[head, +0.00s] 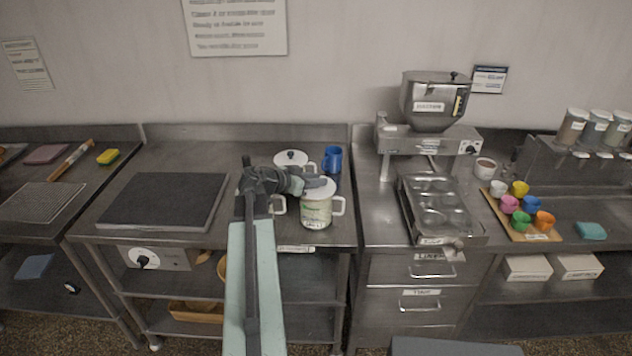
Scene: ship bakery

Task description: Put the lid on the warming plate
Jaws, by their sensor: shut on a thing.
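My gripper (312,185) is shut at the white lid (320,189) on top of a cream pot with green print (316,211). The lid's knob is hidden by the fingers, and I cannot tell whether the lid rests on the pot or is just above it. The warming plate (163,200) is a dark flat slab on the steel counter to the left, with a bare top. Its control box with a black knob (143,259) is below the counter's front edge. My arm hides part of the counter between plate and pot.
A second white lid with a dark knob (291,158) sits behind my gripper. A blue mug (332,159) stands close behind the cream pot. A steel dispenser (431,104) and a mould tray (433,209) are to the right. Bare counter lies behind the warming plate.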

